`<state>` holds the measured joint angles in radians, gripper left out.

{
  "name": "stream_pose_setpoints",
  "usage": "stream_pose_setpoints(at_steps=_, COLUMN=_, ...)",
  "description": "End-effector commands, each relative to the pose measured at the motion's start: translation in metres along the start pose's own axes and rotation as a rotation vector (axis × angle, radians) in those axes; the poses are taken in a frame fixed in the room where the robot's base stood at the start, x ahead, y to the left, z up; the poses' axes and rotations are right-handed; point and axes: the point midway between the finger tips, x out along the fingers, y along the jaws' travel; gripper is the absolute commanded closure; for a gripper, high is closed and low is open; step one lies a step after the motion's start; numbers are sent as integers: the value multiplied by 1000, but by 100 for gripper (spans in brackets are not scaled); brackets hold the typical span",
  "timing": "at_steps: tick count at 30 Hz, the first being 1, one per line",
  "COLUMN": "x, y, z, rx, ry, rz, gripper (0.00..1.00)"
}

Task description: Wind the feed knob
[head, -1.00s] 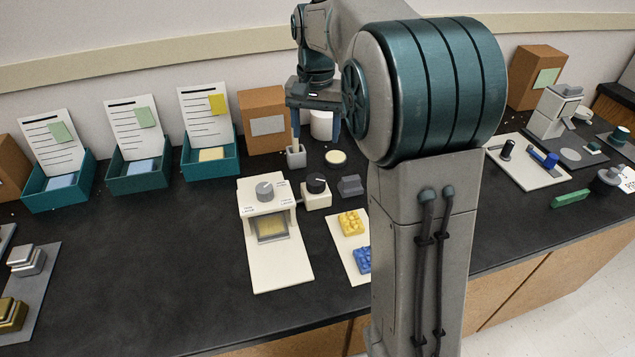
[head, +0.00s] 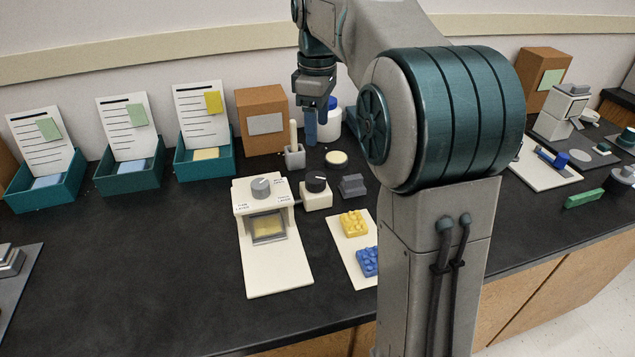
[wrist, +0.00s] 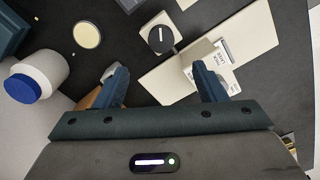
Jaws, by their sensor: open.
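A cream press-like machine (head: 270,265) stands on the dark bench with a grey knob (head: 260,187) on top. A small cream box with a black knob (head: 316,184) sits at its right side. I cannot read which one is the feed knob. The black knob, marked with a white line, also shows in the wrist view (wrist: 160,38), ahead of my fingers. My gripper (head: 316,128) is open and empty, held above the bench behind the machine. In the wrist view my fingers (wrist: 158,76) are spread, the right one overlapping the machine's labelled top. Neither visibly grips anything.
A grey holder with an upright stick (head: 294,155), a round cream-topped dish (head: 336,159) and a white jar with a blue lid (wrist: 35,78) stand close by. Yellow (head: 353,223) and blue (head: 367,262) bricks lie on a board at right. Bench space left of the machine is clear.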

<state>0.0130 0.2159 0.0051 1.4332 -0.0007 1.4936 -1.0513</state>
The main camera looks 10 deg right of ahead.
Motion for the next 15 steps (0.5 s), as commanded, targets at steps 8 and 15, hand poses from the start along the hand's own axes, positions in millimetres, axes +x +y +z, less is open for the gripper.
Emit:
stream_pose_setpoints(at_steps=8, x=1, y=-1, z=1, rx=-202, ry=0, rz=1, gripper=36)
stream_pose_setpoints(at_steps=15, x=25, y=-1, z=1, rx=-216, ry=-1, rz=-1, gripper=36)
